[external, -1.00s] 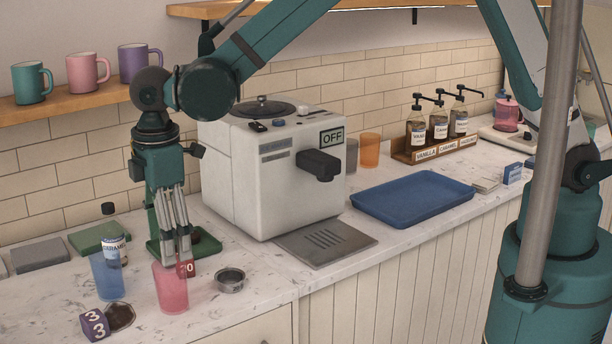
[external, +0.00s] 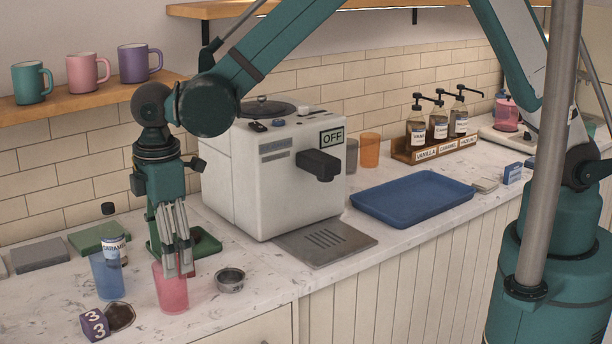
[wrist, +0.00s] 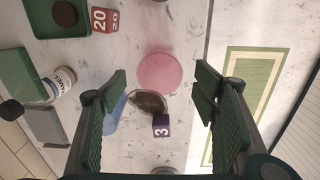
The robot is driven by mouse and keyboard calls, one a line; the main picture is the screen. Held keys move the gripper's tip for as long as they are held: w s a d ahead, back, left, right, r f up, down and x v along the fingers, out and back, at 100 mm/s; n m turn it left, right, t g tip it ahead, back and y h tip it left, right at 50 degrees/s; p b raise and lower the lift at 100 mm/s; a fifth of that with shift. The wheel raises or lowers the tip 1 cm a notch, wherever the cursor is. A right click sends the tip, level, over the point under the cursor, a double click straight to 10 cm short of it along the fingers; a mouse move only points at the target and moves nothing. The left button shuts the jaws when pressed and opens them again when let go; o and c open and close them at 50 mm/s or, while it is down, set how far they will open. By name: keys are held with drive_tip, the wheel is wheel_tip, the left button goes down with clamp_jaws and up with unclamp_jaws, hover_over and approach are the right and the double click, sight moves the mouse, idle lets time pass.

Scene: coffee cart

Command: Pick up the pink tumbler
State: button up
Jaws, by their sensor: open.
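The pink tumbler (external: 171,292) stands upright on the marble counter at the lower left of the external view. In the wrist view its round pink shape (wrist: 160,73) lies between my two fingers. My gripper (external: 179,272) points down with its fingertips at the height of the tumbler's upper part, overlapping it in the external view. In the wrist view my gripper (wrist: 162,82) is open, with a gap on each side of the tumbler. I cannot tell whether a finger touches it.
A blue tumbler (external: 107,278) stands to the left, by a caramel bottle (external: 114,248). A purple 3 block (external: 94,324) and dark patch (external: 121,316) lie in front. A metal cup (external: 230,281) stands right. A red 20 block (wrist: 105,21) sits near the green tray (wrist: 40,32).

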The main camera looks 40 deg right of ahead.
sight(171, 287)
drive_tip(key=shift+w+f, duration=0.15)
drive_tip(key=shift+f, duration=2.3)
drive_tip(key=c, duration=1.1)
